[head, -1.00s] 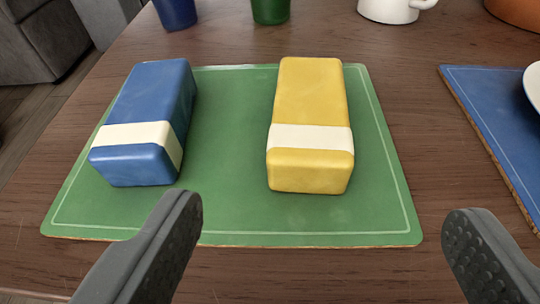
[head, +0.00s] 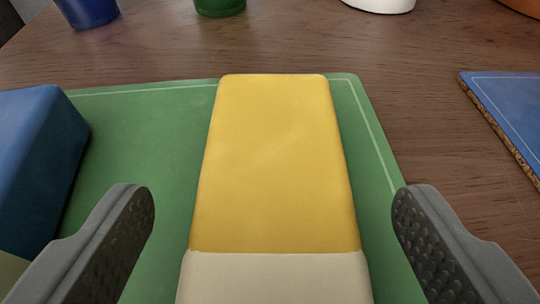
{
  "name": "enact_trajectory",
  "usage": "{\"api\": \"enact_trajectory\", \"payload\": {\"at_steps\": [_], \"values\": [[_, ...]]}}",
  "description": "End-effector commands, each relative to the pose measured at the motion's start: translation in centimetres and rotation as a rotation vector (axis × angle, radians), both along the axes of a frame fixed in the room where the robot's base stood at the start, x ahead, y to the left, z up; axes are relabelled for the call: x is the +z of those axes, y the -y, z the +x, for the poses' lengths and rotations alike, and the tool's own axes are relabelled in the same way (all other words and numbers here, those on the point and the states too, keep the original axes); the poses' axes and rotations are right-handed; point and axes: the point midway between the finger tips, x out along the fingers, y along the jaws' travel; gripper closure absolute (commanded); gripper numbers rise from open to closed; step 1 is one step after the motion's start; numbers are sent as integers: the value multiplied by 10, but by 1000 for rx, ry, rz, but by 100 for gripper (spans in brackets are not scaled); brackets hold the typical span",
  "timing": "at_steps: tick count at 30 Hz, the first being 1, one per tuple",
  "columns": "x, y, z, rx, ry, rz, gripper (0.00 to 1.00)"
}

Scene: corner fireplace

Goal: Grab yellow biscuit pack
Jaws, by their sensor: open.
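The yellow biscuit pack (head: 275,165) lies on the green mat (head: 145,150), in the middle of the head view. It is a long yellow block with a cream band; its near end is cut off by the bottom edge of the view. My gripper (head: 272,205) is open, with one dark finger to the left of the pack and one to the right. Gaps show between each finger and the pack's sides. I cannot tell how high the fingertips are above the mat.
A blue pack (head: 38,165) lies on the mat to the left, near my left finger. A blue cup (head: 88,10), a green cup (head: 220,6) and a white vessel (head: 380,4) stand behind. A blue mat (head: 508,110) is at the right. Bare wood lies between the mats.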

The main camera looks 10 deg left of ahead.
Motion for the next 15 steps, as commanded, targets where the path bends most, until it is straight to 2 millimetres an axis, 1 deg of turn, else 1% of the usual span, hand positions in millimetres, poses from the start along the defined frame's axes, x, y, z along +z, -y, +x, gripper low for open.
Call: {"api": "enact_trajectory", "payload": {"at_steps": [1,4,11,12,14,15], "values": [[-4,-2,6,1,2,0,22],[-6,-3,13,1,0,-1,22],[-6,-3,14,0,-1,0,22],[-6,-3,14,0,-1,0,33],[-6,-3,14,0,-1,0,50],[-6,-3,14,0,-1,0,61]]}}
